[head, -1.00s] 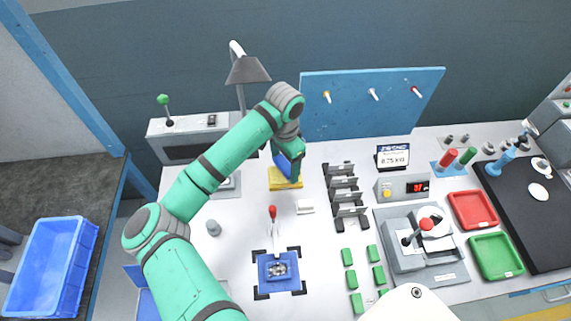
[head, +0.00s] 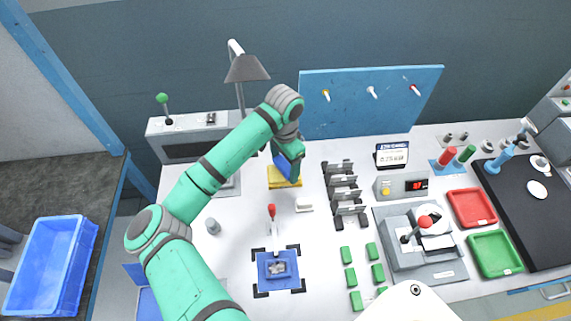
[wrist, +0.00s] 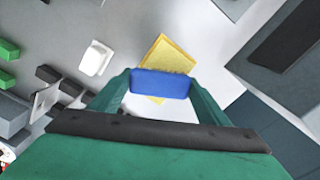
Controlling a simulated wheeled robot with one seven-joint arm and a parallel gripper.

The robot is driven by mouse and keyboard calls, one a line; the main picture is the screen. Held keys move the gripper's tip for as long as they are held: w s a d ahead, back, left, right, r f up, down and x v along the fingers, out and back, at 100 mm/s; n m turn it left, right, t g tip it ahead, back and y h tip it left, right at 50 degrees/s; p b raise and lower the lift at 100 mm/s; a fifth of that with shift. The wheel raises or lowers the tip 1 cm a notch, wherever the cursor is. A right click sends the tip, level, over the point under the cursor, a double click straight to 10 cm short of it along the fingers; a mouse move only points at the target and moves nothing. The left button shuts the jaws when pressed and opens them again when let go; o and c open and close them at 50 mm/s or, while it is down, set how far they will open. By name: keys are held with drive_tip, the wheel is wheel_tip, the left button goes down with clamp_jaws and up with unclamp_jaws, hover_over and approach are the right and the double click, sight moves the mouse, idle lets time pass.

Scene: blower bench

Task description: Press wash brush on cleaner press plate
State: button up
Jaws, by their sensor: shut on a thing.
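My gripper (head: 289,165) is shut on a blue block, which I take to be the wash brush (head: 282,168). In the wrist view the wash brush (wrist: 160,84) spans the space between the two green fingers of my gripper (wrist: 160,88). A yellow plate (head: 284,184), seemingly the cleaner press plate, lies on the bench right below it. In the wrist view the yellow plate (wrist: 170,55) shows beyond and partly behind the brush. The brush's underside is hidden, so I cannot tell whether it touches the plate.
A small white block (head: 304,204) lies right of the plate. A dark rack (head: 344,195) stands further right, and a lamp (head: 246,70) behind left. A blue fixture with a red-tipped lever (head: 272,212) is nearer the front. A blue pegboard (head: 370,105) stands behind.

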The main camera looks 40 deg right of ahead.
drive_tip(key=shift+w+f, duration=0.2)
drive_tip(key=shift+f, duration=0.15)
idle(0.3)
drive_tip(key=shift+a+f, duration=0.1)
drive_tip(key=shift+a, duration=0.05)
drive_tip(key=shift+s+d, duration=0.2)
